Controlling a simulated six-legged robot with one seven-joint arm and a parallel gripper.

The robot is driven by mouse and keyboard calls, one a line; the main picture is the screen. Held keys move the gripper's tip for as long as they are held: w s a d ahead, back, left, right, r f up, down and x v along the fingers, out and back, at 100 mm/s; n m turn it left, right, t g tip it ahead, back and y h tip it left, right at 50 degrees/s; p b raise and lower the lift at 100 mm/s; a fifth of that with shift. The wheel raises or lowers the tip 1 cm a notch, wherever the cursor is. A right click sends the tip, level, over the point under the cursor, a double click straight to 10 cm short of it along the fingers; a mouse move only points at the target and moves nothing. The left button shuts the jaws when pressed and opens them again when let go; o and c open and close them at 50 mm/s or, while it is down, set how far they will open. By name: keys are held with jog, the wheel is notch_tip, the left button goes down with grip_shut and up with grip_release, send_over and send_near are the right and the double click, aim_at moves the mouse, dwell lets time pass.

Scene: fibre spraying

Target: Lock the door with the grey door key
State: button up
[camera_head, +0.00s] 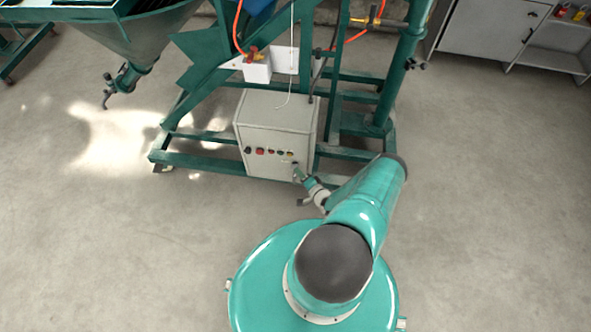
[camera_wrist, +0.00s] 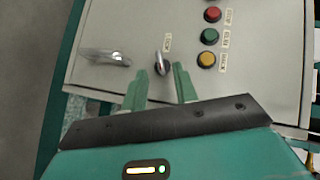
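The grey door key (camera_wrist: 161,62) sits upright in the panel of the light grey control box (camera_wrist: 260,80), next to a small white label. In the wrist view, my gripper (camera_wrist: 160,79) is open, with its two green fingers apart on either side of the key's lower end. I see a gap between each finger and the key. A silver door handle (camera_wrist: 105,57) is to the left of the key. In the head view, my gripper (camera_head: 298,173) is at the lower right of the control box (camera_head: 280,125); the key is too small to make out there.
Red (camera_wrist: 212,14), green (camera_wrist: 209,36) and yellow (camera_wrist: 206,59) buttons are right of the key. The box stands within a green steel frame (camera_head: 215,165). A hopper (camera_head: 140,35) is at upper left and a grey cabinet (camera_head: 490,35) at upper right. Open floor lies around.

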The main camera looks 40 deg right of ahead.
aim_at(294, 166)
jog(key=x, duration=0.4)
jog(key=shift+c, duration=0.2)
grip_shut()
